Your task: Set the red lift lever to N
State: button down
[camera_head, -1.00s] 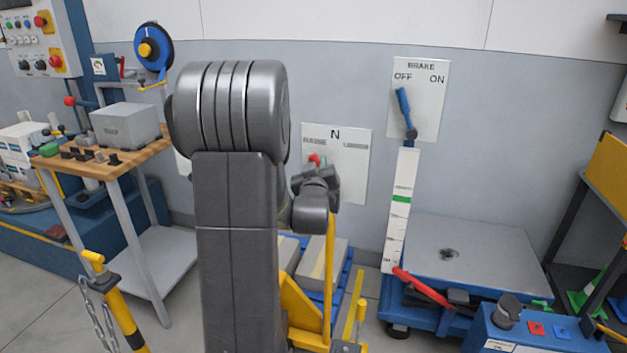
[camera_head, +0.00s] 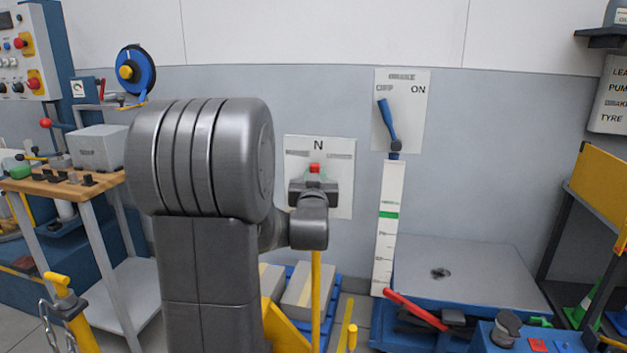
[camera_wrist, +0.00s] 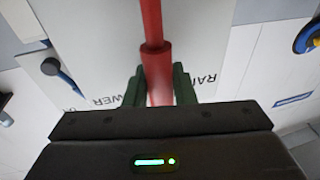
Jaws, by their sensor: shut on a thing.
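The red lift lever shows its red tip (camera_head: 315,168) just below the N on its white wall plate (camera_head: 343,190), nearly centred between the two side labels. My gripper (camera_head: 315,183) is at the lever and hides most of it in the head view. In the wrist view, the red lever (camera_wrist: 152,35) runs up the middle. My gripper (camera_wrist: 158,88) has its two green fingers closed on the lever's thicker grip, one on each side. The upside-down side words on the plate show left and right of the lever.
The brake plate (camera_head: 415,120) with its blue lever (camera_head: 387,120) is to the right. A scale platform (camera_head: 470,270) with a red bar (camera_head: 415,310) stands below it. A wooden-topped bench (camera_head: 60,190) with a grey box (camera_head: 98,148) is at left. A yellow post (camera_head: 316,290) stands below my gripper.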

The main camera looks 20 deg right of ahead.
jog(key=c, duration=1.2)
grip_release()
jog(key=shift+c, duration=0.2)
jog(key=v, duration=1.4)
jog(key=shift+w+d, duration=0.15)
jog(key=shift+w, duration=0.05)
jog(key=x, duration=1.3)
jog(key=shift+w, duration=0.3)
jog(key=shift+s, duration=0.1)
